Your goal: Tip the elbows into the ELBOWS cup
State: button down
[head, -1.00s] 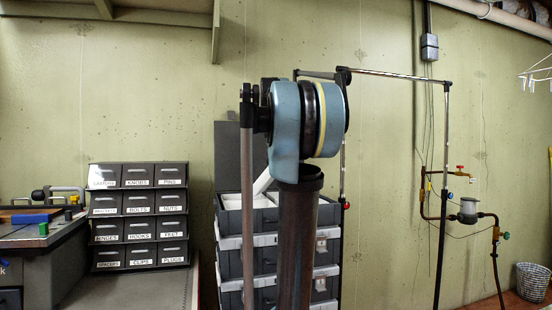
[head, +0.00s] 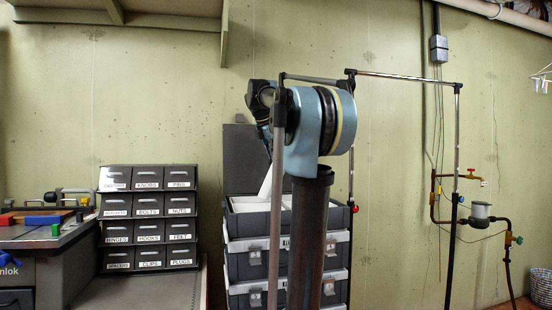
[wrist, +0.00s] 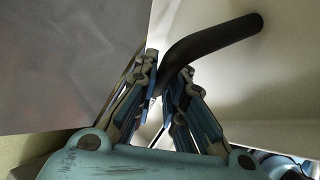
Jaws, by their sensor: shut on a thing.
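In the wrist view, my gripper (wrist: 165,78) is shut on one end of a dark, curved bar (wrist: 215,42). The bar bends to the right in front of a pale surface. I cannot tell whether it is a handle or what it belongs to. In the head view, my arm hides the gripper. A slanting white piece (head: 266,183) shows just left of my arm, above an open top tray with white compartments (head: 247,206). I cannot make out the elbows or a cup labelled ELBOWS in either view.
A stack of grey cases (head: 245,258) stands under the tray, partly behind my arm. A labelled small-parts drawer cabinet (head: 150,218) stands left on a bench. A thin metal frame (head: 452,180) and wall piping with a valve (head: 480,212) are on the right. A grey sheet fills the wrist view's upper left.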

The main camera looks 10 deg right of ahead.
jog(key=shift+w+a+f+n+g+h, duration=0.3)
jog(key=shift+w+a+n+g+h, duration=0.4)
jog(key=shift+w+a+h, duration=1.4)
jog(key=shift+w+a+f+n+g+h, duration=0.25)
jog(key=shift+w+a+n+g+h, duration=0.5)
jog(key=shift+a, duration=2.3)
jog(key=shift+w+a+f+n+g+h, duration=0.35)
jog(key=shift+w+a+n+h, duration=0.4)
jog(key=shift+w+a+h, duration=1.45)
jog(key=shift+s+a+y, duration=0.25)
jog(key=shift+s+a, duration=0.2)
jog(key=shift+s, duration=0.15)
jog(key=shift+r, duration=0.6)
